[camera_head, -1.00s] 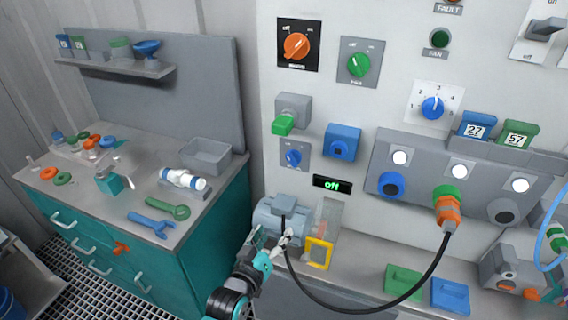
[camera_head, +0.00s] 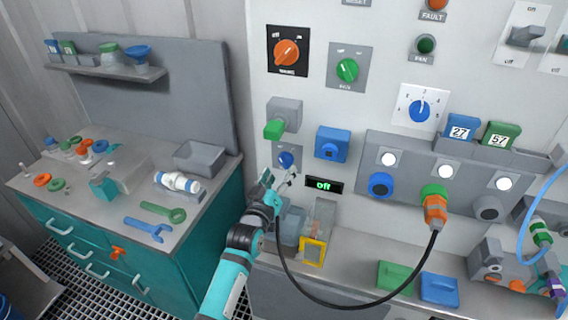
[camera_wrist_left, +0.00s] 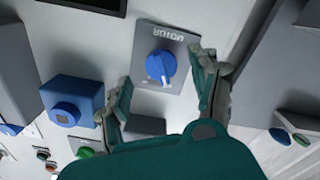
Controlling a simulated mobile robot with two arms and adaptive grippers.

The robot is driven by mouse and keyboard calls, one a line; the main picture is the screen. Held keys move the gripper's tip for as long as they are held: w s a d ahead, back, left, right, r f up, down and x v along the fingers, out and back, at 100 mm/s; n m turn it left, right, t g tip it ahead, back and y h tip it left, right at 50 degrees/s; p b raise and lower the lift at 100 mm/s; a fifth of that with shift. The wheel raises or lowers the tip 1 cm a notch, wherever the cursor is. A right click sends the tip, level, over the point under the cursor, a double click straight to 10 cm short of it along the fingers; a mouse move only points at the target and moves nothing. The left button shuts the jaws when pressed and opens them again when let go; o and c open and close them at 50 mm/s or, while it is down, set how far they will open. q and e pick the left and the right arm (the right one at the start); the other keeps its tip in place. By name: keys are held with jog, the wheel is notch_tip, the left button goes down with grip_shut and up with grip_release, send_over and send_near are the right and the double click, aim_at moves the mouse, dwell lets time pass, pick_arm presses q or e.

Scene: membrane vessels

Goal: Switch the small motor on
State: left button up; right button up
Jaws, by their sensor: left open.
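The small blue rotary knob (camera_head: 286,160) sits on a grey plate on the wall panel, below the green-handled grey box. In the left wrist view the blue knob (camera_wrist_left: 161,66) shows close up, on a plate marked MOTOR, upside down. My left gripper (camera_head: 279,182) is open just below and in front of the knob. In the left wrist view its two fingers (camera_wrist_left: 165,92) stand apart, one on each side of the knob's lower part; contact cannot be told. The blue-grey motor (camera_head: 292,224) is partly hidden behind my arm.
A blue square socket (camera_head: 332,144) is right of the knob. A black cable with an orange plug (camera_head: 435,207) hangs in a loop across the front. A yellow-framed clear box (camera_head: 315,247) stands on the ledge. A workbench (camera_head: 110,215) with tools is at left.

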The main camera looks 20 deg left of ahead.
aim_at(285, 166)
pick_arm(q)
jog(key=w, duration=0.3)
jog(key=shift+d, duration=0.1)
jog(key=shift+w, duration=0.6)
jog(key=shift+c, duration=0.3)
jog(key=c, duration=1)
jog(key=shift+c, duration=0.2)
